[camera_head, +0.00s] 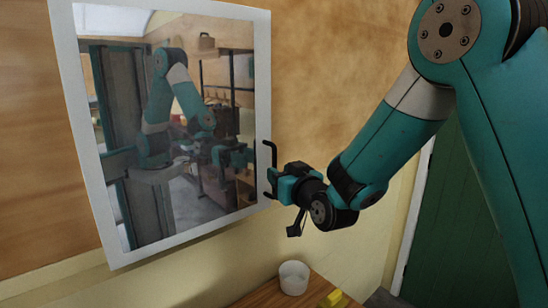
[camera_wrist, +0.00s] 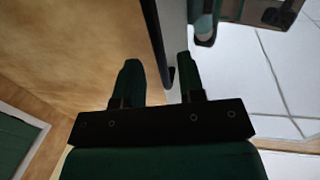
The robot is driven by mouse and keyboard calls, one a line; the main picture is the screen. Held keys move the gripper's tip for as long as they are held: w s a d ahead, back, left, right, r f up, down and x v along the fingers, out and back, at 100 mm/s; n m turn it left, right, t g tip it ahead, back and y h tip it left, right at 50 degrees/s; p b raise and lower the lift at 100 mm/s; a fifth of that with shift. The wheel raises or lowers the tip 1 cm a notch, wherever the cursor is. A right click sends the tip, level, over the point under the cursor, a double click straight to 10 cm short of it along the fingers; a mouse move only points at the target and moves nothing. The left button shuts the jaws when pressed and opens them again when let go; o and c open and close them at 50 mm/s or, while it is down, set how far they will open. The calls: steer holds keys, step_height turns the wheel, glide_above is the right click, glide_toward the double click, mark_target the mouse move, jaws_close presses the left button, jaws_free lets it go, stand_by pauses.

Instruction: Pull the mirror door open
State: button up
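The mirror door (camera_head: 88,150) is a mirror in a pale frame on the plywood wall, and it looks shut. Its black bar handle (camera_head: 273,150) stands off the right edge of the frame. My gripper (camera_head: 272,184) is at the lower part of this handle. In the wrist view, my gripper (camera_wrist: 160,64) is open, with its two dark fingers apart. The dark handle (camera_wrist: 157,42) runs down between them, closer to the right finger, with a gap to the left finger. The mirror frame (camera_wrist: 174,32) shows just right of the handle.
A white cup (camera_head: 294,278) and a yellow object (camera_head: 333,299) are on a wooden surface (camera_head: 268,293) below the mirror. A green door (camera_head: 455,215) with a white frame is at the right. The mirror reflects my arm and a room with shelves.

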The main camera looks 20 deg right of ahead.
steer(key=shift+w+a+p, duration=0.2)
steer(key=shift+w+p, duration=0.1)
steer(key=shift+w, duration=0.6)
steer(key=shift+w+a+p, duration=0.2)
steer(key=shift+w+p, duration=0.05)
steer(key=shift+w, duration=0.6)
jaws_close()
